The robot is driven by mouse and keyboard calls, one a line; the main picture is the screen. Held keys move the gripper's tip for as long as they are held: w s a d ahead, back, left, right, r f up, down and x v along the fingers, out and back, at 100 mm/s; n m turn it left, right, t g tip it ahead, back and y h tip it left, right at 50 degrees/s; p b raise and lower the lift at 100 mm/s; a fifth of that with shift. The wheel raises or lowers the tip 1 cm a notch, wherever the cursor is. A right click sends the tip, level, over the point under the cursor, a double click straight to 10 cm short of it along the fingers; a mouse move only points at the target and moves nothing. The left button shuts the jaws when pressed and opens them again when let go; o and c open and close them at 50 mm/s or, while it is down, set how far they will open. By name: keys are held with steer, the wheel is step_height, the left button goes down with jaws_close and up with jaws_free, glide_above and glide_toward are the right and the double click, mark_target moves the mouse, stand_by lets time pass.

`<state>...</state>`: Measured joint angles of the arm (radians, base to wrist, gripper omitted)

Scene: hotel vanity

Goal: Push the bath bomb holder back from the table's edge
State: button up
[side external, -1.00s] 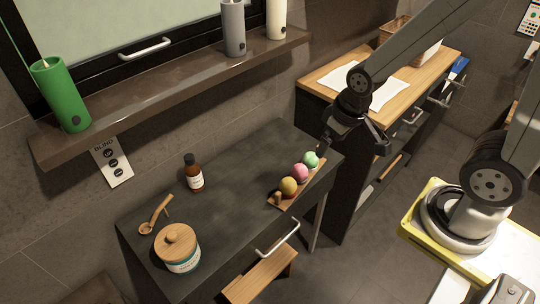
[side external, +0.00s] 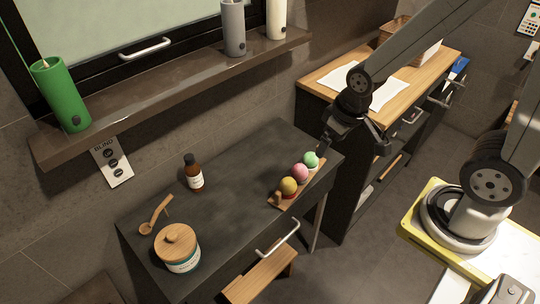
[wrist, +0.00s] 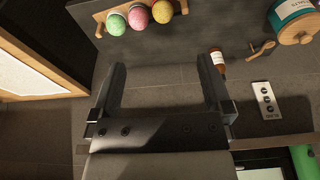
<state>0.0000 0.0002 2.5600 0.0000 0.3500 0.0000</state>
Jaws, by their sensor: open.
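The bath bomb holder (side external: 275,203) is a narrow wooden tray with a small peg at its near end. It carries a yellow, a pink and a green bath bomb in a row. It lies along the right edge of the dark table (side external: 232,190). In the wrist view the holder (wrist: 99,29) is at the top, beyond my fingertips. My gripper (side external: 350,143) is open and empty, past the green bomb's end of the holder. In the wrist view both fingers of my gripper (wrist: 163,62) are spread, with nothing between them. I see no contact with the holder.
The middle of the tabletop is clear. A wood-topped cabinet (side external: 440,68) stands behind my gripper. A shelf with candles (side external: 60,95) runs along the wall.

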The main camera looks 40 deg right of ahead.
steer(key=shift+w, duration=0.1)
steer(key=c, duration=0.7)
steer(key=shift+w, duration=0.25)
steer(key=c, duration=0.4)
steer(key=shift+w, duration=0.35)
jaws_close()
steer(key=w+a+f+m+g, duration=0.1)
steer(key=w+f+g, duration=0.45)
steer(key=w, duration=0.75)
steer(key=w+f+g, duration=0.1)
steer(key=w+f, duration=0.1)
steer(key=f, duration=0.2)
steer(key=w+a+f+g, duration=0.1)
steer(key=w+f, duration=0.2)
steer(key=f, duration=0.2)
steer(key=w+a+f+g, duration=0.1)
steer(key=w+f+g, duration=0.1)
steer(key=f, duration=0.2)
steer(key=shift+w+a+f+m+y, duration=0.25)
steer(key=shift+f+m+y, duration=0.15)
steer(key=shift+w+a+f, duration=0.15)
steer(key=shift+w+f, duration=0.05)
steer(key=shift+w, duration=0.6)
